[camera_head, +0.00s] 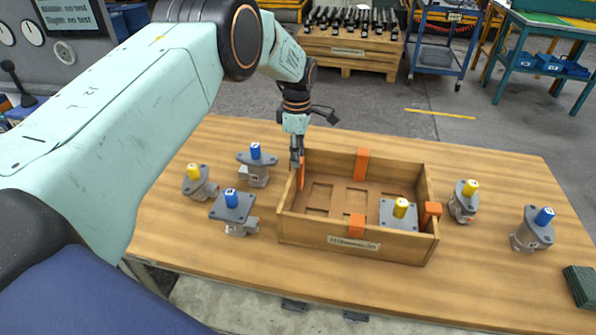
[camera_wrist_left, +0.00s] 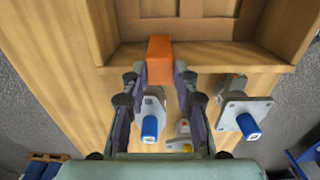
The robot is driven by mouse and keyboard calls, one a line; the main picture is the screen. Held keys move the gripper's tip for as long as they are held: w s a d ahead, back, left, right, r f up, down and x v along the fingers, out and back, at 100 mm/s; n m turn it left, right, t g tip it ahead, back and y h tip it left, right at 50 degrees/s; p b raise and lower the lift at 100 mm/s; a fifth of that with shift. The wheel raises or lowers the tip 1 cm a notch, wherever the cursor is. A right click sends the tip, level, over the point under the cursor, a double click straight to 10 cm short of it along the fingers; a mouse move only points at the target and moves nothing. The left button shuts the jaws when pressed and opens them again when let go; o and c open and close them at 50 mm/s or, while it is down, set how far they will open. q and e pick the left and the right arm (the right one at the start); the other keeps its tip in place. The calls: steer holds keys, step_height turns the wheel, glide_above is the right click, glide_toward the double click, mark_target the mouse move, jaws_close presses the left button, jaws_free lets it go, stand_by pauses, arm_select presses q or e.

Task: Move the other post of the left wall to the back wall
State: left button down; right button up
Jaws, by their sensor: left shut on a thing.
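A wooden crate (camera_head: 327,237) stands on the table, with its left wall at my left gripper (camera_head: 296,160). The left gripper comes down from above and is shut on an orange post (camera_head: 300,176) at the left wall. In the left wrist view this post (camera_wrist_left: 160,62) sits between the fingertips (camera_wrist_left: 159,82), against the crate wall. I cannot tell whether it is still seated on the wall. Another orange post (camera_head: 361,164) is on the back wall, one (camera_head: 357,226) on the front wall and one (camera_head: 432,212) on the right wall. My right gripper is not in view.
A motor with a yellow shaft (camera_head: 400,210) sits in the crate's right part; its other recesses are empty. Several motors stand left of the crate, including a near blue-topped one (camera_head: 233,208). Two stand right (camera_head: 465,201). Bare table lies behind the crate.

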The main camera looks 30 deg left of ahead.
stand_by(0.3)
arm_select(q)
steer(key=shift+r+p, duration=0.5)
step_height(320, 180, up, 12)
steer(key=p, duration=0.9)
steer(key=shift+f, duration=0.25)
stand_by(0.4)
steer(key=shift+f, duration=0.1)
steer(key=shift+s, duration=0.1)
stand_by(0.3)
